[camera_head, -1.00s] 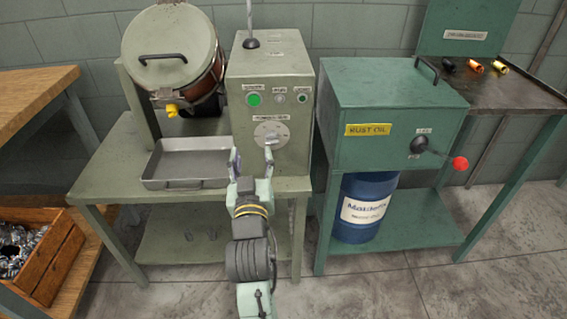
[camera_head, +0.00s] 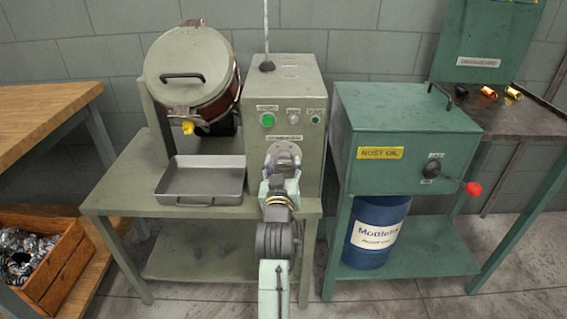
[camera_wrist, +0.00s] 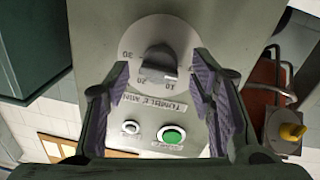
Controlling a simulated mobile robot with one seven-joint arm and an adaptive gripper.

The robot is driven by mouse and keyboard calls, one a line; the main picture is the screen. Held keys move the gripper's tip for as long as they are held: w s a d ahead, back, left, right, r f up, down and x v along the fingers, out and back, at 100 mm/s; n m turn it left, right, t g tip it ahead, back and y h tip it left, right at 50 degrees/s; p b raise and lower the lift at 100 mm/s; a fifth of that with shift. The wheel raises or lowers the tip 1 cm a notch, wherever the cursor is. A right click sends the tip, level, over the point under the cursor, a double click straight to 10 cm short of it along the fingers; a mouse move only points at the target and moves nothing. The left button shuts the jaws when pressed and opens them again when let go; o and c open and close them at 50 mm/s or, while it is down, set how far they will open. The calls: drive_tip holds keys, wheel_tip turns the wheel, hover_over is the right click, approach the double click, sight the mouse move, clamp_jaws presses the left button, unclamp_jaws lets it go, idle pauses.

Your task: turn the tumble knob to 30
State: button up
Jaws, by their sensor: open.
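The tumble knob (camera_wrist: 158,60) is a dark knob on a light round dial plate (camera_wrist: 182,40), seen upside down in the wrist view. Numbers ring it, with 30 at the left. A pale mark on the knob's edge seems to point near the 10, but the exact reading is unclear. My gripper (camera_wrist: 160,68) is open, its two purple-padded fingers on either side of the knob with a gap on each side. In the head view my gripper (camera_head: 280,168) is in front of the dial plate (camera_head: 284,151) on the grey-green control box (camera_head: 312,165) and hides the knob.
The green button (camera_head: 267,120) sits above the dial. A drum with a lid (camera_head: 185,70) and a metal tray (camera_head: 200,190) stand left of the box. The green rust oil cabinet (camera_head: 400,120) with a red-tipped lever (camera_head: 473,188) stands right.

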drive_tip(key=shift+w, duration=0.3)
drive_tip(key=shift+c, duration=0.4)
drive_tip(key=c, duration=1)
drive_tip(key=shift+c, duration=0.2)
